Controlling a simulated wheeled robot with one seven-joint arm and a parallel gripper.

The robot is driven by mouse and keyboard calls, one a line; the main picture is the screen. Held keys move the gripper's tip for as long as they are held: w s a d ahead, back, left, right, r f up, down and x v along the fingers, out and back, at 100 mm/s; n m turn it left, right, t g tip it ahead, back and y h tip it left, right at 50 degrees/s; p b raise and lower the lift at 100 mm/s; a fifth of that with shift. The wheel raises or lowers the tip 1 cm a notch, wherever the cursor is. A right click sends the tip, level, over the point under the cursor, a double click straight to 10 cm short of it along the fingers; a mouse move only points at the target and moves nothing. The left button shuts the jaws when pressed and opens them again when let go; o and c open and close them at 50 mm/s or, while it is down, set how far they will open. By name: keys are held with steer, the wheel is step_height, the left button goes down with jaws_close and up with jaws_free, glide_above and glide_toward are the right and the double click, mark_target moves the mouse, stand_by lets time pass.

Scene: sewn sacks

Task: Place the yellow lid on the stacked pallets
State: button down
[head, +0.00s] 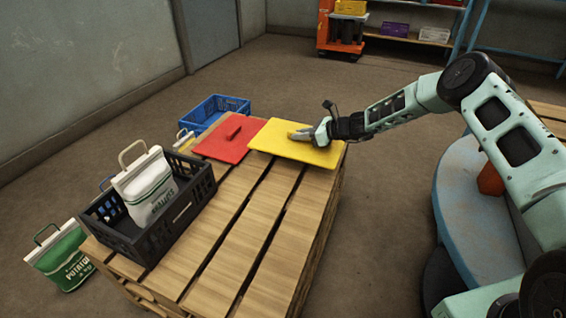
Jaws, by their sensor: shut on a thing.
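The yellow lid (312,152) is a flat square panel at the far right end of the stacked pallets (237,225). It appears to lie on or just above the slats; I cannot tell whether it touches them. My gripper (300,135) is shut on the lid, near its top middle, where the handle is mostly hidden by the fingers. A red lid (218,146) with a raised handle lies to the left of the yellow one, close beside it.
A black crate (160,237) on the pallets' left side holds a white sack (147,186). A green sack (62,257) stands on the floor at left. A blue crate (216,108) stands behind the pallets. The near slats are clear.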

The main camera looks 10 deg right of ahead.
step_height(320, 180, down, 7)
steer(key=shift+r+b, duration=0.1)
steer(key=shift+b, duration=1)
steer(key=c, duration=1.4)
jaws_free()
steer(key=shift+o, duration=0.2)
